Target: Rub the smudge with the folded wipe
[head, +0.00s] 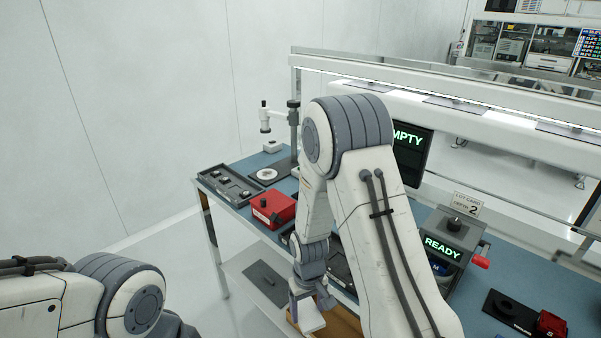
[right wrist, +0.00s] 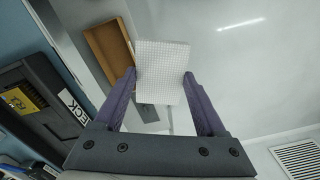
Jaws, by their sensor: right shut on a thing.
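My right gripper (right wrist: 161,78) is shut on the folded wipe (right wrist: 162,62), a white square pad with a fine grid pattern held between the two purple fingers. In the head view my right gripper (head: 308,297) hangs just off the front edge of the blue table, with the white wipe (head: 311,318) below it. The wipe is clear of the tabletop. I cannot make out the smudge in either view; my right arm hides the middle of the table. Of my left arm only a link shows at lower left, and its gripper is out of the picture.
On the blue table (head: 226,170) stand a dark tray (head: 228,184), a red box (head: 273,208), a microscope stand (head: 294,130) and a unit reading READY (head: 442,248). A brown open box (right wrist: 104,50) lies lower, beside the wipe. The floor in front is clear.

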